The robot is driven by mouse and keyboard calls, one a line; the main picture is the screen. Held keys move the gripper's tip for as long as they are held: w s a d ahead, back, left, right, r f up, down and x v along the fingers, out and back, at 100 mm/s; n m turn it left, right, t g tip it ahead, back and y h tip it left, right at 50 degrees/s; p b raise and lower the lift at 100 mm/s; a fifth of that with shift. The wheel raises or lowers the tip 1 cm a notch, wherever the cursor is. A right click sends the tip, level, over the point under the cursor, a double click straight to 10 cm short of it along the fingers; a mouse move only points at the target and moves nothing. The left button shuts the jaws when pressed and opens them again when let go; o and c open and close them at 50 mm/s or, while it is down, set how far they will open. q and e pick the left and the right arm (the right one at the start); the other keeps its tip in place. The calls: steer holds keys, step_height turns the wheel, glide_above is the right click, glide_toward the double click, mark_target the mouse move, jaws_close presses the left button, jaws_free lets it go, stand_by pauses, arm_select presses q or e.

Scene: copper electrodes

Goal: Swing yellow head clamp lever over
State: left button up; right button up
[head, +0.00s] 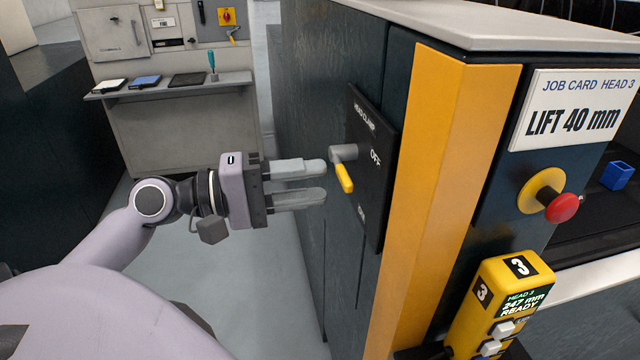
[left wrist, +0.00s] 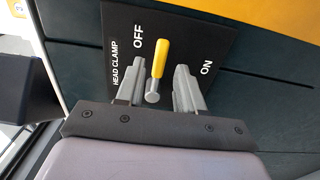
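The head clamp lever has a yellow handle (head: 345,178) on a grey hub (head: 343,153). It stands out from a black panel (head: 372,185) marked HEAD CLAMP, with OFF above and ON below. The handle slants downward in the head view. My left gripper (head: 325,182) is open, its fingertips just left of the handle, one higher and one lower. In the left wrist view the yellow handle (left wrist: 159,58) shows between the two open fingers (left wrist: 164,70), with a visible gap on the right side. Whether either finger touches it I cannot tell. My right gripper is not in view.
A yellow post (head: 445,160) stands right of the panel. Beyond it are a red stop button (head: 562,208), a job card reading LIFT 40 mm (head: 575,110) and a yellow pendant (head: 498,305). A grey bench (head: 180,90) stands behind, with open floor between.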

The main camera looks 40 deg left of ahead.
mark_target(340, 180)
arm_select(q)
steer(key=p+x, duration=0.1)
steer(key=x, duration=0.2)
steer(key=shift+w+r+p, duration=0.1)
steer(key=shift+r+p, duration=0.15)
steer(key=shift+p, duration=0.15)
steer(key=shift+f, duration=0.25)
steer(key=shift+w+d, duration=0.25)
jaws_close()
